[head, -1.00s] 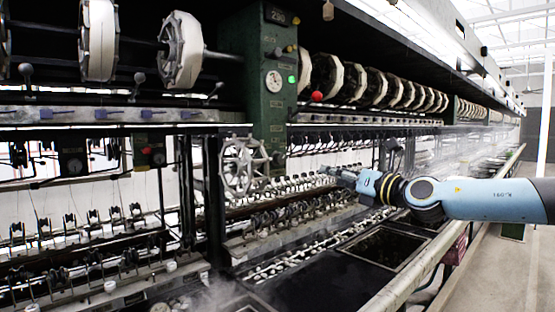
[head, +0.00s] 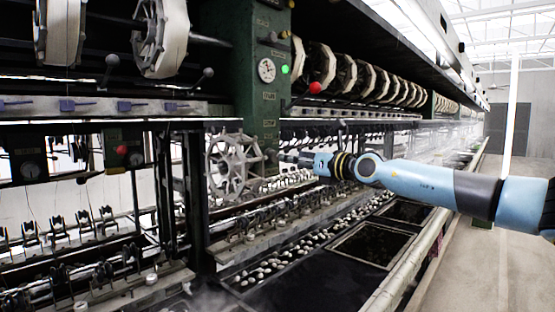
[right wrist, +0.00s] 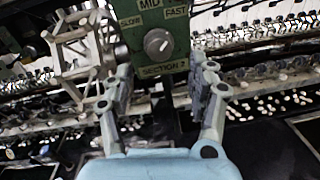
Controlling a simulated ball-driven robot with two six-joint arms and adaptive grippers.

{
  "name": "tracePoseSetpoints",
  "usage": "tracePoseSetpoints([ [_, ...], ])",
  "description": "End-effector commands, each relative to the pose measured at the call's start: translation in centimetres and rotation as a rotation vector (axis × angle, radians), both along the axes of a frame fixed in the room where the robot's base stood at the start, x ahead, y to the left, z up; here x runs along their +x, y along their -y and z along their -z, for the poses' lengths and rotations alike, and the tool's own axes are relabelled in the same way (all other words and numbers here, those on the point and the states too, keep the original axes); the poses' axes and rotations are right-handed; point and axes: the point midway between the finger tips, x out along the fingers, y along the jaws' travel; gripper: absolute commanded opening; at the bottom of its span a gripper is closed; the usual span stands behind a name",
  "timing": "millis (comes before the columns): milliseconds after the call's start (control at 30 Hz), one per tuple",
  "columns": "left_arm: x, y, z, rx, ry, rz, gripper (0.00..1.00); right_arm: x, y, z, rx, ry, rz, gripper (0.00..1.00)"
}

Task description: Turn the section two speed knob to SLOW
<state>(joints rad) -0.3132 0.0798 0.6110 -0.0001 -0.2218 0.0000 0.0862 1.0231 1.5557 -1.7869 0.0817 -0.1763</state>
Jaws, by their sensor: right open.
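The section two speed knob (right wrist: 158,42) is a round grey knob on a green panel (right wrist: 185,18) in the right wrist view. Labels SLOW, MID and FAST arc above it from left to right, and SECTION 2 is below. I cannot clearly tell where the knob points. My right gripper (right wrist: 163,84) is open and empty, its fingers on either side below the knob and apart from it. In the head view the right gripper (head: 287,157) is at the lower part of the green column (head: 264,95), and the knob cannot be made out. My left gripper is not in view.
A spoked handwheel (head: 232,167) stands just left of the right gripper. Dark basins (head: 372,245) lie below the arm. The aisle (head: 485,240) at right is clear.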

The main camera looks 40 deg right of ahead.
Motion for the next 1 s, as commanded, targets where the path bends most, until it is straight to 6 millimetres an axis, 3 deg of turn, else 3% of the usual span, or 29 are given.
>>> tracePoseSetpoints([
  [33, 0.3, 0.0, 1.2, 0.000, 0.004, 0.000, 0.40, 0.8, 0.0, 0.6, 0.008, 0.005, 0.001, 0.59],
  [267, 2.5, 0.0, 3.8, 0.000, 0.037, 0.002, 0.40, 4.2, -0.2, 0.7, 0.007, 0.003, -0.003, 0.59],
  [433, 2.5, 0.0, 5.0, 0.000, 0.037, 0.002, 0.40, 5.9, -0.2, 0.6, 0.006, 0.001, -0.001, 0.59],
  [867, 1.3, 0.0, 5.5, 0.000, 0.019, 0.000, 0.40, 6.8, -0.3, 0.3, 0.002, -0.003, -0.002, 0.59],
  [1000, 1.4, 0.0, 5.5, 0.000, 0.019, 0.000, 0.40, 6.8, -0.3, 0.3, 0.002, -0.003, -0.002, 0.44],
])
